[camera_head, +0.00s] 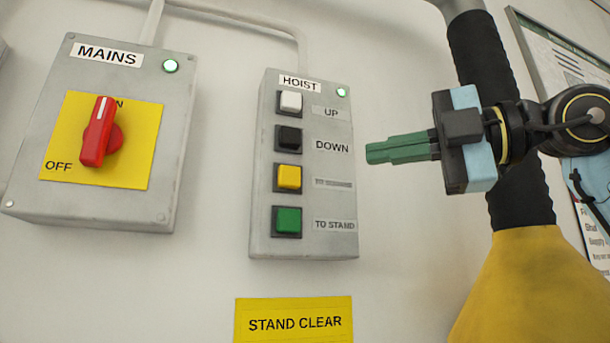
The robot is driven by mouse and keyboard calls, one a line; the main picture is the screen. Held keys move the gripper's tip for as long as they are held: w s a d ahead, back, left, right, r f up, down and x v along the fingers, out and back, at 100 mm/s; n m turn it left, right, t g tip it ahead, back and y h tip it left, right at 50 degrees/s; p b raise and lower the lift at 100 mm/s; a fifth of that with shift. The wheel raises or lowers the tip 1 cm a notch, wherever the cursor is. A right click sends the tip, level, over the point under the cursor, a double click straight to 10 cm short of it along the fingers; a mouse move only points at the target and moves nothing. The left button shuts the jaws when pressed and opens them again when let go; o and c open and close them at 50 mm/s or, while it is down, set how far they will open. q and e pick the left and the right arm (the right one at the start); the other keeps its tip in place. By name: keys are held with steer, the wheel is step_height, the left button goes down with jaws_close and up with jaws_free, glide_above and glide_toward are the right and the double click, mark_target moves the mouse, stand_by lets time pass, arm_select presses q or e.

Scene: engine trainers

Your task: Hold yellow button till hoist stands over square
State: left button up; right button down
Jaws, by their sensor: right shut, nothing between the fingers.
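The yellow button (289,178) is the third one down on the grey hoist control box (304,240), its label too blurred to read. Above it are a white UP button (291,102) and a black DOWN button (289,139). Below it is a green TO STAND button (288,221). My right gripper (370,153) has green fingers that are shut and empty. Its tips point left, right of the box near the DOWN label, and look apart from every button. My left gripper is not in view. The hoist and the square are not in view.
A MAINS box (110,205) with a red rotary switch (101,135) and a lit lamp is on the wall at left. A yellow STAND CLEAR sign (294,321) is below the hoist box. A framed notice (560,50) is at the right edge.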

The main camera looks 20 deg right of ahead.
steer(key=shift+s+d+r, duration=0.2)
steer(key=shift+d+r, duration=0.05)
steer(key=shift+d, duration=0.15)
steer(key=p, duration=0.3)
glide_toward(283, 176)
steer(key=a, duration=0.4)
steer(key=w, duration=0.1)
steer(key=w+p, duration=0.1)
steer(key=w, duration=0.1)
steer(key=shift+w+a+r+p, duration=0.1)
steer(key=shift+w+a+p, duration=0.15)
steer(key=shift+w+p, duration=0.1)
